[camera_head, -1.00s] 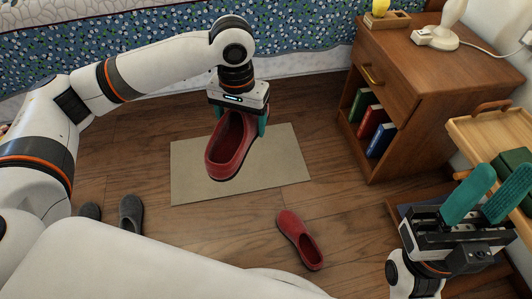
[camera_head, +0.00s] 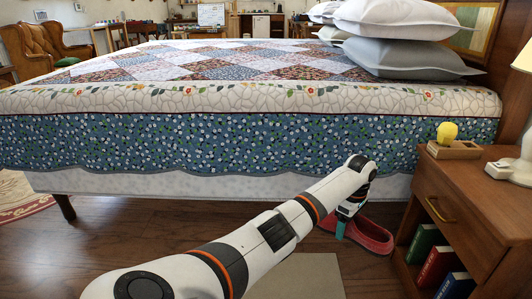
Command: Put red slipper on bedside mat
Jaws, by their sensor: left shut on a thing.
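The beige bedside mat (camera_head: 305,280) lies on the floor, cut off by the bottom edge of the view. The slipper appears beyond the mat's far right corner. I cannot tell how high it is above the floor. The other red slipper is out of view. My right gripper is not in view.
The bed (camera_head: 200,140), with a blue floral skirt, fills the back. A wooden nightstand (camera_head: 465,210) with books stands close on the right, with a yellow thing (camera_head: 447,132) in a wooden holder on top. The wooden floor (camera_head: 130,235) at left is clear.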

